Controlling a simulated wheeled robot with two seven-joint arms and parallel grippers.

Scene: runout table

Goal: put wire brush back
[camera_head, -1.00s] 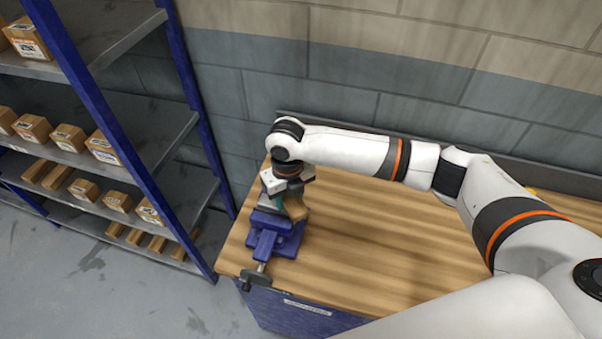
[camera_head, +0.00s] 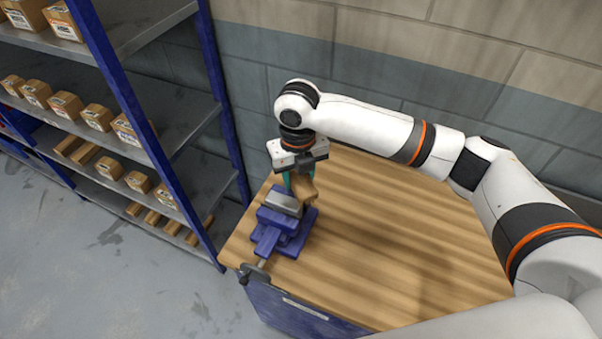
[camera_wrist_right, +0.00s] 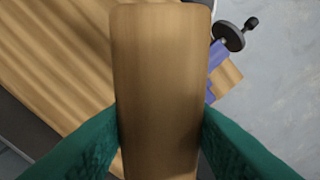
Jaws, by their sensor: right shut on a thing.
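My right gripper (camera_head: 301,184) is shut on a wooden block-like piece (camera_head: 304,190), which looks like the back of the wire brush. In the right wrist view the wooden piece (camera_wrist_right: 158,90) sits between the two green fingers and fills the middle of the picture. Its bristles are not visible. In the head view the gripper holds it just above or behind the blue vise (camera_head: 283,230). I cannot tell whether it touches the vise. My left gripper is not in view.
The vise stands at the left end of the wooden table (camera_head: 400,235), its handle (camera_head: 254,273) over the front edge. The table to the right is clear. A blue-framed shelf (camera_head: 130,95) with several cardboard boxes stands at left. A block wall is behind.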

